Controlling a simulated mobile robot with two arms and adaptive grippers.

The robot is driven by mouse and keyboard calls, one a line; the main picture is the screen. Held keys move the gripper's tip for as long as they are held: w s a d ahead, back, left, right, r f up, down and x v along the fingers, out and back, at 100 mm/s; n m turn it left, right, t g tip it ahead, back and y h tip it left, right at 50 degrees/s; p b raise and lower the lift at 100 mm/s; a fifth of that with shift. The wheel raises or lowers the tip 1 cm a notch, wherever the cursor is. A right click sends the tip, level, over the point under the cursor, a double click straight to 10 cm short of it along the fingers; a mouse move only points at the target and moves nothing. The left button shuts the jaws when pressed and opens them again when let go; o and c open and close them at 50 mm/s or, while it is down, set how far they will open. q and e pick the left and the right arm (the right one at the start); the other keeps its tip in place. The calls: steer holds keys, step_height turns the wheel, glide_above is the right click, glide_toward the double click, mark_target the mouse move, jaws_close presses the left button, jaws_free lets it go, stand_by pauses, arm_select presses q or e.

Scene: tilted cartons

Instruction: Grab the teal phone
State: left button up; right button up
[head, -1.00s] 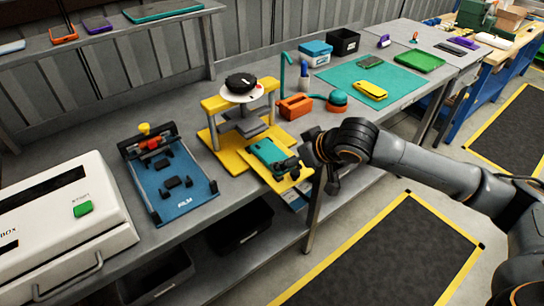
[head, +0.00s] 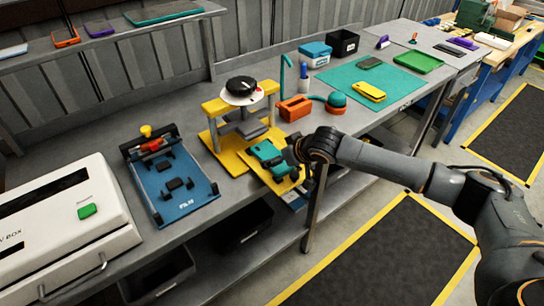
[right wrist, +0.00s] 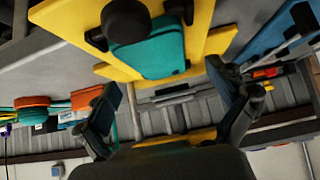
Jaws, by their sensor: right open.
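The teal phone (head: 265,151) lies on the yellow tray (head: 248,158) at the front of the yellow press, with dark clamp-like pieces against it. In the right wrist view, the phone (right wrist: 155,58) is above centre, partly covered by a round dark part. My right gripper (head: 290,163) is at the phone's near right edge in the head view and hides part of it. In the right wrist view, its fingers (right wrist: 165,85) are spread with nothing held between them. Whether they touch the phone, I cannot tell. My left gripper is not in view.
The yellow press (head: 240,103) with a black-topped disc stands behind the phone. A blue fixture (head: 185,205) and a white box (head: 60,225) are to the left. An orange bin (head: 295,108) and a teal mat (head: 350,80) with a yellow phone (head: 370,92) lie to the right.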

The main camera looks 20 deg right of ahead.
steer(key=shift+x, duration=1.5)
steer(key=shift+d, duration=0.1)
steer(key=c, duration=1.4)
steer(key=shift+c, duration=0.7)
steer(key=shift+r, duration=0.15)
